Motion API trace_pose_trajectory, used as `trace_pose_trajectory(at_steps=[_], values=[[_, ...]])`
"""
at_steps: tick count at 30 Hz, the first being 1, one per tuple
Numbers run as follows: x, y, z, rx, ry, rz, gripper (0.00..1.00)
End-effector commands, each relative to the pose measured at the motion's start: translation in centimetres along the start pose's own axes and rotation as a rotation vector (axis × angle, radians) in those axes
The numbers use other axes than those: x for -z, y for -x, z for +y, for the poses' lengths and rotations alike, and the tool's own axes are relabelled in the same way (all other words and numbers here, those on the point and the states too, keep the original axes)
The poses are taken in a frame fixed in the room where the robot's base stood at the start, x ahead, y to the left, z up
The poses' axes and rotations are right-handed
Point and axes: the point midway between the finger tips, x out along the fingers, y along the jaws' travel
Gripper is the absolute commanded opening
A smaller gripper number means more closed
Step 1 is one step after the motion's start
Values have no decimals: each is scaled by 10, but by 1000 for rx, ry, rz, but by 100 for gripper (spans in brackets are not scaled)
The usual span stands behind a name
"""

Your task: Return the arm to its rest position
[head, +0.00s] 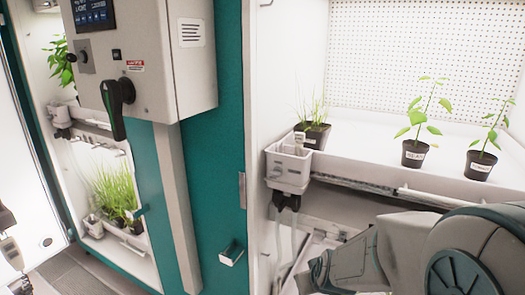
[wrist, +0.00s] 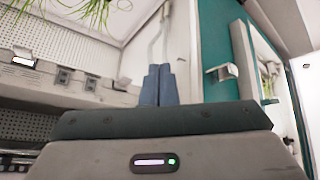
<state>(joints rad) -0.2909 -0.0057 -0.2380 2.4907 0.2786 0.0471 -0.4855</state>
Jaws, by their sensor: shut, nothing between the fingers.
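My gripper (wrist: 158,72) shows in the wrist view with its two blue-grey fingers closed together and nothing between them. The fingertips stand in front of a pale wall and a thin white tube, apart from the teal panel (wrist: 208,50) on the right. In the head view, part of my grey arm (head: 455,245) fills the lower right, below and in front of the open chamber's shelf. I cannot make out the fingers there.
The chamber shelf (head: 370,160) holds potted seedlings (head: 415,152) and a grass pot (head: 314,132). A white box (head: 288,170) hangs at its left edge. A control box with a black handle (head: 118,105) juts from the teal cabinet (head: 222,150). Another open chamber stands left.

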Motion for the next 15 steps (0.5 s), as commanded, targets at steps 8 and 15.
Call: trace_pose_trajectory(at_steps=[8, 15], values=[[-32, 89, -9, 90, -132, -151, 0], [-72, 149, -8, 39, -215, -292, 0]])
